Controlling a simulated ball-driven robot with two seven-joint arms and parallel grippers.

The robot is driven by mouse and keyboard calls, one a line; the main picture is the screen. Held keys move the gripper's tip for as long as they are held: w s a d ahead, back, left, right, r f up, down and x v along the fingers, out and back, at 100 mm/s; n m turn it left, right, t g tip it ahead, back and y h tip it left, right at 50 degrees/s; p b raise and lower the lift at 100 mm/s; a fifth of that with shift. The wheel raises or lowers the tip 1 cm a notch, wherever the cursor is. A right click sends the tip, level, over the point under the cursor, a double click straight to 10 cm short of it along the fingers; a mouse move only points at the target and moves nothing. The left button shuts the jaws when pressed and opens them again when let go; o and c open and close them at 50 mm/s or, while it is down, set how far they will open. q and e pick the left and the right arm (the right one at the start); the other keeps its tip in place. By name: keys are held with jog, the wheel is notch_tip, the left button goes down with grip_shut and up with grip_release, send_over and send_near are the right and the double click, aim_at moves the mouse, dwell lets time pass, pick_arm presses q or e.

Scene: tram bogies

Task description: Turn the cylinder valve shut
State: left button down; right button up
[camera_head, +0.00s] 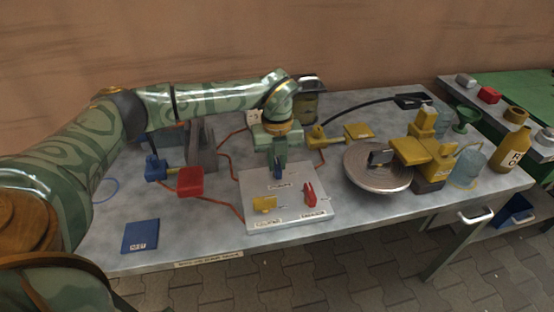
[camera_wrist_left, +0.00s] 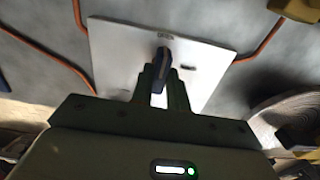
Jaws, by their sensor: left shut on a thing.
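A pale square panel (camera_head: 246,188) lies on the grey table and carries three valve handles: a blue one (camera_head: 278,175) at the back, a yellow one (camera_head: 264,204) at front left and a red one (camera_head: 309,194) at front right. Small labels sit by them, too small for me to read surely. My left gripper (camera_head: 278,163) reaches down from above and is shut on the blue handle. In the left wrist view the blue handle (camera_wrist_left: 162,60) stands between the fingertips (camera_wrist_left: 164,78), with the panel (camera_wrist_left: 112,50) behind it. My right gripper is not in view.
A round metal turntable (camera_head: 375,180) with yellow parts stands to the right. A red block (camera_head: 190,181) and a blue clamp (camera_head: 155,168) are to the left, with red hoses running to the panel. A blue plate (camera_head: 141,236) lies at front left. The front table strip is mostly clear.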

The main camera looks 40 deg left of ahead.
pick_arm(q)
jog(key=shift+r+m+p, duration=0.2)
jog(key=shift+m+p, duration=0.2)
jog(key=shift+p, duration=0.1)
jog(key=m+p, duration=0.4)
jog(key=shift+r, duration=0.15)
jog(key=m+p, duration=0.3)
jog(key=m, duration=0.1)
jog(key=shift+p, duration=0.4)
jog(key=m+p, duration=0.1)
jog(key=m, duration=0.1)
jog(key=m+p, duration=0.1)
jog(key=m, duration=0.1)
jog(key=shift+f+m, duration=0.2)
jog(key=shift+m, duration=0.2)
jog(key=shift+f+m+p, duration=0.1)
jog(key=shift+m+p, duration=0.35)
jog(key=shift+m, duration=1.55)
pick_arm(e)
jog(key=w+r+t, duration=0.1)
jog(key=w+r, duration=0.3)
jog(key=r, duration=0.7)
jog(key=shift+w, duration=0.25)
pick_arm(q)
jog(key=c, duration=1.4)
grip_release()
jog(key=shift+o, duration=0.2)
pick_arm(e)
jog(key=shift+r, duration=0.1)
